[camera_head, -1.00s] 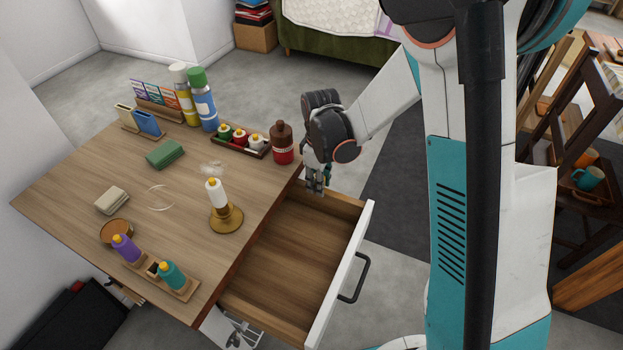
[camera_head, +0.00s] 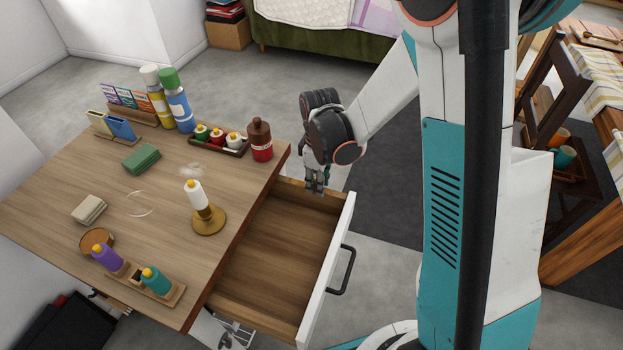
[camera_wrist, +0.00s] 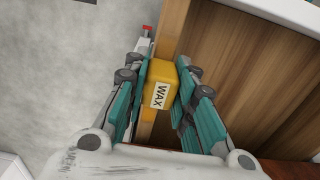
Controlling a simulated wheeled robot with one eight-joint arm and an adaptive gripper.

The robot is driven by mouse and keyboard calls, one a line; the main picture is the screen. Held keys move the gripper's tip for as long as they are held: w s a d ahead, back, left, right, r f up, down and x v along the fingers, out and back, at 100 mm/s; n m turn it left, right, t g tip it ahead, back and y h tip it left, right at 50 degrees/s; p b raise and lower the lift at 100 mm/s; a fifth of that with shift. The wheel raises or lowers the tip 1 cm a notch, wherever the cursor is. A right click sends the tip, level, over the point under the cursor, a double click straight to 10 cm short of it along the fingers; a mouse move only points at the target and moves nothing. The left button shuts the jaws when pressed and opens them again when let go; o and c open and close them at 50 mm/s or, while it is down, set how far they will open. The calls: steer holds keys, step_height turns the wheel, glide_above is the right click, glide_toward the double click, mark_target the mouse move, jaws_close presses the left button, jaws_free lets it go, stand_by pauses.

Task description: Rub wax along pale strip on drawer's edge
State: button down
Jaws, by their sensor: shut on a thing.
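My gripper (camera_head: 315,187) is over the far side wall of the open drawer (camera_head: 270,240). In the wrist view my gripper (camera_wrist: 162,82) is shut on a yellow wax block (camera_wrist: 160,78) with a white "WAX" label. The block lies over the pale wooden top edge of the drawer's side (camera_wrist: 172,28), which runs on past it toward the white drawer front. Whether the wax touches the edge cannot be told, as the block hides its underside. In the head view the fingers hide the wax.
The drawer is empty, with a white front and black handle (camera_head: 342,270). Grey floor lies beyond the drawer.

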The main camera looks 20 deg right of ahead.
mark_target(329, 192)
steer(key=shift+s+d+f, duration=0.1)
steer(key=shift+s+d, duration=0.4)
steer(key=shift+d, duration=0.2)
steer(key=shift+s+d, duration=0.5)
steer(key=shift+d, duration=0.15)
steer(key=shift+r+p, duration=2.45)
steer(key=shift+r, duration=1.15)
steer(key=shift+w+f, duration=0.1)
steer(key=m, duration=0.2)
steer(key=w+m, duration=0.1)
steer(key=m, duration=0.2)
steer(key=shift+w+a+f, duration=0.1)
steer(key=shift+f, duration=0.1)
steer(key=m, duration=0.2)
steer(key=w+m, duration=0.1)
steer(key=m, duration=0.2)
steer(key=shift+w+f+m, duration=0.15)
steer(key=shift+f+m, duration=0.1)
steer(key=shift+m, duration=0.15)
